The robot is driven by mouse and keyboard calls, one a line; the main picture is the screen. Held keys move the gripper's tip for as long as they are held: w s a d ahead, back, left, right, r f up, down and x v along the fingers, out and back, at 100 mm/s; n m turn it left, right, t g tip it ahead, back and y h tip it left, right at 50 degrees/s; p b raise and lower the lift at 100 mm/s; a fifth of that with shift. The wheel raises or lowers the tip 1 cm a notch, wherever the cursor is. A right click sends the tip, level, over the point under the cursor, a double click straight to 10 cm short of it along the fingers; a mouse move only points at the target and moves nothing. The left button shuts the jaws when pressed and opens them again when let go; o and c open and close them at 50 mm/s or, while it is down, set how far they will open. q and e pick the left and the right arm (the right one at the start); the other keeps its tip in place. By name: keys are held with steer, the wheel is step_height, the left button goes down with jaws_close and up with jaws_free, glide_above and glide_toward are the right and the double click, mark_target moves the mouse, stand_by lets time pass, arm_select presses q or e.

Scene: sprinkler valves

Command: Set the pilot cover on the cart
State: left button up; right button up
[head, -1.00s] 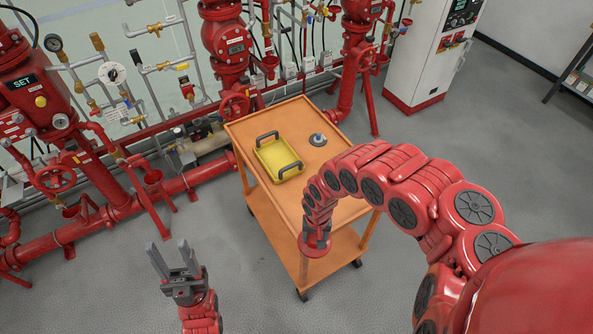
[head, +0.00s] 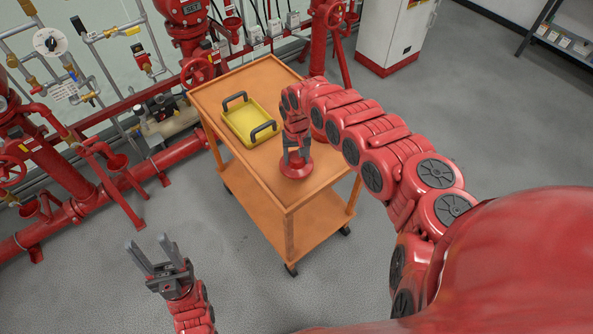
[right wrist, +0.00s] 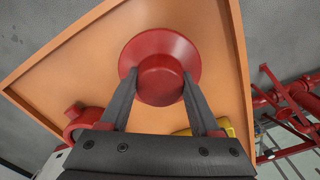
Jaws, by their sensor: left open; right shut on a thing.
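The pilot cover (head: 295,169) is a red, flared round piece with a raised middle. My right gripper (head: 297,155) is shut on it from above, over the near part of the orange cart's (head: 313,187) top. In the right wrist view the two dark fingers of the gripper (right wrist: 159,76) grip the sides of the cover's (right wrist: 165,48) raised middle. I cannot tell whether the cover touches the cart top. My left gripper (head: 148,240) is open and empty, to the left of the cart above the floor.
A yellow tray (head: 242,127) with dark handles lies on the cart, behind and left of the cover. Red pipes and valves (head: 75,207) line the wall behind and left. A white cabinet (head: 393,35) stands behind. The near cart top corner is clear.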

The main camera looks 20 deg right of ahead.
steer(key=shift+w+d+f+b, duration=0.1)
steer(key=shift+w+b, duration=0.2)
steer(key=shift+b, duration=0.25)
step_height(320, 180, down, 4)
steer(key=b, duration=0.3)
steer(key=shift+s+r, duration=0.1)
steer(key=shift+r, duration=0.35)
steer(key=shift+f, duration=0.15)
steer(key=o, duration=1.5)
steer(key=shift+c, duration=0.2)
